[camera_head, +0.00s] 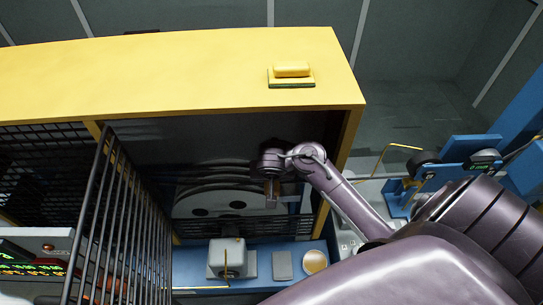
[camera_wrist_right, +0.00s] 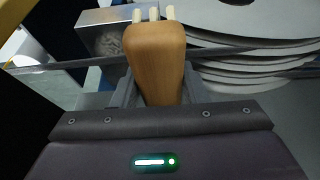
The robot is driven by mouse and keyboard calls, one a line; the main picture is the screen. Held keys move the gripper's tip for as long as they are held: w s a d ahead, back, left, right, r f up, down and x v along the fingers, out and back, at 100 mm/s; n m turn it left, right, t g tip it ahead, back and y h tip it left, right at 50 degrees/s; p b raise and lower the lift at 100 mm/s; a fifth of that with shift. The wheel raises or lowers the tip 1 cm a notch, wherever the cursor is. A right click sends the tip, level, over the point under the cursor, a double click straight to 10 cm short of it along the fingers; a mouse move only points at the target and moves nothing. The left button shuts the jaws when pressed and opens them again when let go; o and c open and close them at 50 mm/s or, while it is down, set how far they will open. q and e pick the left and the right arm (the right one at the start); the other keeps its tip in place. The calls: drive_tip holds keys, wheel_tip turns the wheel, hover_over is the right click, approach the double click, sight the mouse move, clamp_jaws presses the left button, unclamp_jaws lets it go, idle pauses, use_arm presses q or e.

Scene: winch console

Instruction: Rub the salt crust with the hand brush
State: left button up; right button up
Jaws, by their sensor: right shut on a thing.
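My right gripper (camera_head: 272,172) reaches from the right into the open bay under the yellow housing. In the right wrist view the gripper (camera_wrist_right: 154,88) is shut on the wooden handle of the hand brush (camera_wrist_right: 155,55). The brush's pale bristles (camera_wrist_right: 154,14) point away from the gripper. My left gripper is out of view.
The yellow housing (camera_head: 180,72) has a yellow block (camera_head: 291,72) on top. An open black grille door (camera_head: 112,220) stands left of the bay. A pale drum with stacked rims (camera_wrist_right: 245,60) is close right of the brush. A blue ledge (camera_head: 195,278) with a grey box lies in front.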

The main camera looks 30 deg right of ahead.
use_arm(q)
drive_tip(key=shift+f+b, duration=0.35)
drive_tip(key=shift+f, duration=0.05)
use_arm(e)
drive_tip(key=shift+f, duration=0.45)
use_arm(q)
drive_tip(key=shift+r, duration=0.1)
